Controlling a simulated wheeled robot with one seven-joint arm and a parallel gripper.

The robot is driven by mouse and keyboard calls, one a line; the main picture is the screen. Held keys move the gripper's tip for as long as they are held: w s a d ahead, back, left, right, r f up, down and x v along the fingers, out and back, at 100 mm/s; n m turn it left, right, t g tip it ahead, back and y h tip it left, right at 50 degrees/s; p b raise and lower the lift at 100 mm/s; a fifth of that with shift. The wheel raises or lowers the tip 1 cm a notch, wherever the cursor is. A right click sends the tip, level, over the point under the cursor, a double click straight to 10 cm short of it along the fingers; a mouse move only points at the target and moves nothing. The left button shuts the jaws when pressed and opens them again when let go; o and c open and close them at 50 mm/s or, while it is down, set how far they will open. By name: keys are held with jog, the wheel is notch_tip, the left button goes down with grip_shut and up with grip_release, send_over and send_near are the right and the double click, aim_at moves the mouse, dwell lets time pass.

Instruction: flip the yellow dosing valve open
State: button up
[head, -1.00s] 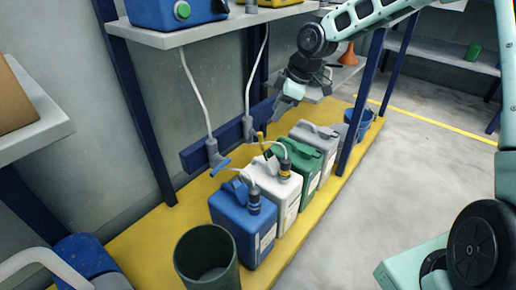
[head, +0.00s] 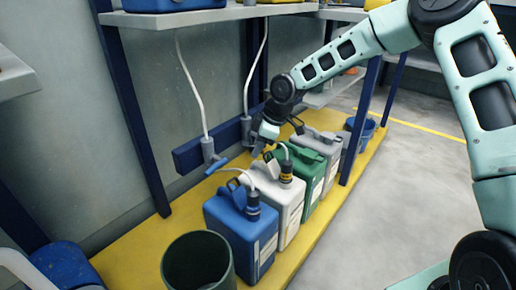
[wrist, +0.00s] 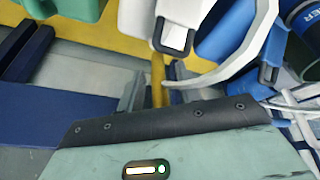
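The yellow dosing valve's handle shows in the wrist view as a short yellow bar (wrist: 158,80), standing just beyond the dark edge of my gripper. In the head view my gripper (head: 262,138) is at the valve, low by the blue wall rail, and hides the yellow handle. The gripper points down, above and behind the white canister (head: 290,205). The wrist view shows its mint body and black strip close to the handle.
A grey valve with a blue handle (head: 215,166) hangs left of my gripper. Blue (head: 232,230), green (head: 312,170) and grey (head: 322,145) canisters stand on the yellow platform (head: 150,225). A dark green bin (head: 198,265) is in front. A shelf (head: 200,16) overhangs the valves; a blue post (head: 365,120) stands right.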

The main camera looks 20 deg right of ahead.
grip_shut()
jog(key=p, duration=0.4)
jog(key=shift+s+a+r+g+y, duration=0.1)
jog(key=shift+r+g+y, duration=0.2)
jog(key=shift+y, duration=0.1)
jog(key=shift+f+p, duration=0.2)
jog(key=shift+p, duration=0.3)
grip_release()
jog(key=p+v, duration=0.8)
jog(key=v, duration=0.9)
jog(key=shift+d, duration=0.25)
